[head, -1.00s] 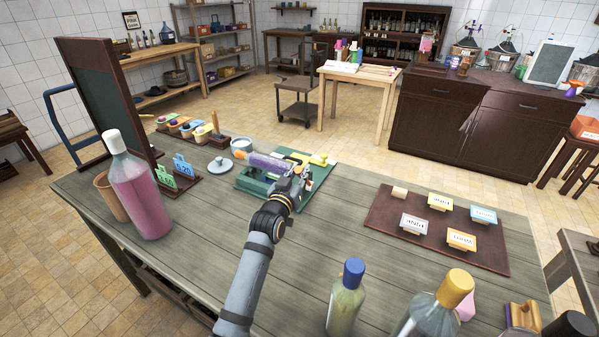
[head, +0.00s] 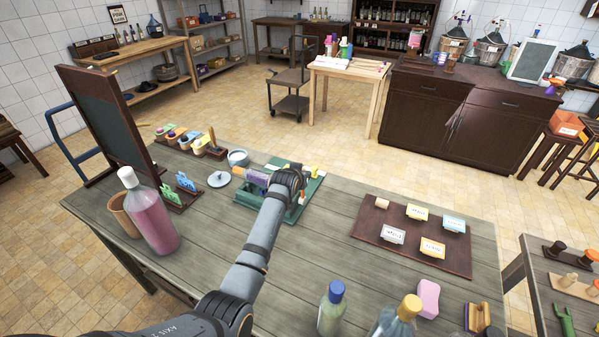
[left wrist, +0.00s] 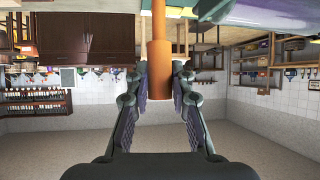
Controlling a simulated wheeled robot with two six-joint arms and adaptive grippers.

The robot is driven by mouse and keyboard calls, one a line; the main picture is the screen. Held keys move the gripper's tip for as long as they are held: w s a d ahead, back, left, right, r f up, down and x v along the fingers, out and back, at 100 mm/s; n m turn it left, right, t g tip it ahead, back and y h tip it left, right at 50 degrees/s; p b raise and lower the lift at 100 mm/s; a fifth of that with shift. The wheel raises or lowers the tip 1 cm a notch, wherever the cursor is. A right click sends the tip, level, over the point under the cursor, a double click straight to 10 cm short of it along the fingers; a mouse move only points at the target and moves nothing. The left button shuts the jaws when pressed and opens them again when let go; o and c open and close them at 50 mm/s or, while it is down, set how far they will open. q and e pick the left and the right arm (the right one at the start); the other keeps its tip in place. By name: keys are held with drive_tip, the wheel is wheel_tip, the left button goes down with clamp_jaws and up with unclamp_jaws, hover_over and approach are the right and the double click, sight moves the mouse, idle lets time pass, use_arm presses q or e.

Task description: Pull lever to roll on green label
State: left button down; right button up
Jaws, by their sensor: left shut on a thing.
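A green press-like device (head: 308,208) stands on the wooden table, with a purple cylinder or bottle (head: 256,179) lying at its left side. My left gripper (head: 290,178) is over the right half of the device and hides its lever in the head view. In the left wrist view, an orange-brown lever handle (left wrist: 159,68) runs between the fingers of my left gripper (left wrist: 159,90), which is shut on it. A yellow part (head: 314,172) shows just right of the gripper. I cannot make out a green label on the purple piece. My right gripper is not in view.
A pink bottle (head: 152,215), number cards (head: 167,196) and a dark upright board (head: 107,125) stand at left. A brown mat (head: 370,238) with coloured cards lies right. Bottles (head: 331,308) and a pink block (head: 428,299) are at the front. Table between is clear.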

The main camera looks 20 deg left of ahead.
use_arm(q)
drive_tip(key=shift+w, duration=0.3)
drive_tip(key=shift+g, duration=0.3)
drive_tip(key=c, duration=1.1)
unclamp_jaws()
drive_tip(key=shift+c, duration=0.2)
drive_tip(key=v, duration=1.1)
drive_tip(key=shift+s+r, duration=0.25)
drive_tip(key=shift+s, duration=0.1)
drive_tip(key=shift+d, duration=0.1)
